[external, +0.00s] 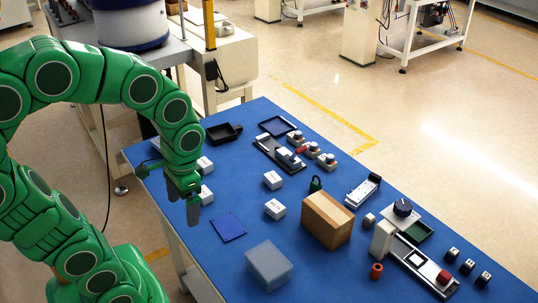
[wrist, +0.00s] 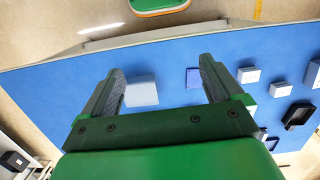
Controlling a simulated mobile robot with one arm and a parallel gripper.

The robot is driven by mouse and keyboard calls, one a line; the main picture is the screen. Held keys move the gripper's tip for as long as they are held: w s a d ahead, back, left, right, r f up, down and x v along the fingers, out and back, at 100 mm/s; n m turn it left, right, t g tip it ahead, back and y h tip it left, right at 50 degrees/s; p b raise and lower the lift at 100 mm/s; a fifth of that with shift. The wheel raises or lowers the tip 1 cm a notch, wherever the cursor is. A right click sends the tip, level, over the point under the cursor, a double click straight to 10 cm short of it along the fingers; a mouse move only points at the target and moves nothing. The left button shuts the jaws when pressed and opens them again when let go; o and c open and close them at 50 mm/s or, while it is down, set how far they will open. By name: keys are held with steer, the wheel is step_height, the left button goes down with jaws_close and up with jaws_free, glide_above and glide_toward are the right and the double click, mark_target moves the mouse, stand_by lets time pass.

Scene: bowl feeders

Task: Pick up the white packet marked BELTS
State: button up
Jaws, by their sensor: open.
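Several white packets with small red print stand on the blue table in the external view: one packet (external: 204,165) behind my gripper, one (external: 206,196) just right of it, and two (external: 272,180) (external: 275,209) near the middle. The print is too small to read, so I cannot tell which says BELTS. White packets also show right of my fingers in the wrist view (wrist: 248,75) (wrist: 281,89) (wrist: 314,73). My green gripper (external: 192,207) is at the left side of the table. Its grey fingers are open and empty in the wrist view (wrist: 162,68).
A pale grey block (external: 268,265) lies at the near edge; a blue plate (external: 228,227) lies nearer my gripper. A cardboard box (external: 327,220) stands mid-table. Black trays (external: 223,133) are at the back, with fixtures and small parts at the right.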

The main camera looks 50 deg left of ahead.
steer(key=w+a+f, duration=0.2)
steer(key=w+f, duration=0.1)
steer(key=w, duration=0.5)
steer(key=w+a+f, duration=0.1)
steer(key=w+f, duration=0.2)
steer(key=w, duration=0.6)
steer(key=t, duration=0.2)
glide_above(274, 206)
steer(key=s, duration=0.1)
steer(key=shift+n, duration=0.4)
step_height(274, 206, down, 13)
steer(key=shift+a+f, duration=0.1)
steer(key=shift+f, duration=0.05)
steer(key=shift+w+f, duration=0.15)
steer(key=shift+f, duration=0.25)
steer(key=shift+w+f, duration=0.15)
steer(key=shift+f, duration=1.7)
steer(key=shift+w+f, duration=0.1)
steer(key=shift+f, duration=1.75)
steer(key=c, duration=1.1)
